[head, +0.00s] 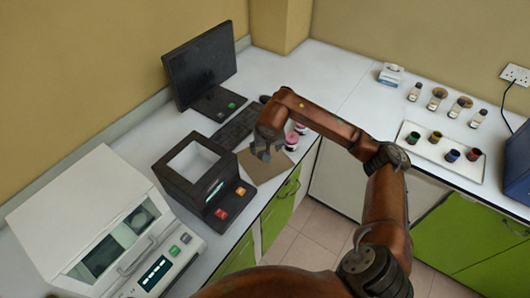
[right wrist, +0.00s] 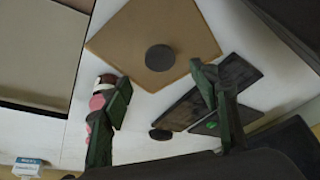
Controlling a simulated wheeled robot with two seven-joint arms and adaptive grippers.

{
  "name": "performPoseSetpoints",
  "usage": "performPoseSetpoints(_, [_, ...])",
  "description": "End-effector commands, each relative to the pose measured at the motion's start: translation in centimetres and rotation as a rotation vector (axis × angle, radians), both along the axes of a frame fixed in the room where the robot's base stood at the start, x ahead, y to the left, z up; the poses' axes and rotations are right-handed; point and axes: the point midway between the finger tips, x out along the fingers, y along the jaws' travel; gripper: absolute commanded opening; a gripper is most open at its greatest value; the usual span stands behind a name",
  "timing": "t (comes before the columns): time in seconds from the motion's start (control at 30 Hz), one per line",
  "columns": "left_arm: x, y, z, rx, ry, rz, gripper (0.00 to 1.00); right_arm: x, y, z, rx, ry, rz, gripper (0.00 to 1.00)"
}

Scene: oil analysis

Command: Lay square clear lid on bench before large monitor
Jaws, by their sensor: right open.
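The large monitor (head: 200,65) stands at the back left of the white bench. I cannot make out a separate clear lid. A black box device (head: 203,184) has a pale square top (head: 193,163), and I cannot tell whether this is a clear lid or an opening. My right gripper (head: 263,153) is open and empty, pointing down above a brown square board (head: 262,176) to the right of the box. In the right wrist view its spread fingers (right wrist: 160,112) have nothing between them, and the board (right wrist: 130,35) lies beyond them. My left gripper is out of view.
A keyboard (head: 236,128) lies before the monitor. Pink-topped containers (head: 292,140) stand near the board, close to the bench edge. A dark disc (right wrist: 160,57) lies on the board. A white instrument (head: 95,225) is at left. A tray (head: 441,155) with small jars is at right.

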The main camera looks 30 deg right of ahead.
Motion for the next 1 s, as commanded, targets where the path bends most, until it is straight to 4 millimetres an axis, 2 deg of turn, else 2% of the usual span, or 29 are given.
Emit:
performPoseSetpoints(0.1, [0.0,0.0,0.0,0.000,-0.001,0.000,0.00,-0.6,0.2,1.6,-0.002,-0.001,0.000,0.55])
performPoseSetpoints(0.27, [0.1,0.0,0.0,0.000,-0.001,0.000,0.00,-1.0,0.4,2.6,-0.001,-0.001,0.000,0.55])
performPoseSetpoints(1.0, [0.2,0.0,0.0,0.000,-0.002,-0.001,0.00,-1.0,0.4,2.7,0.000,0.000,-0.001,0.55])
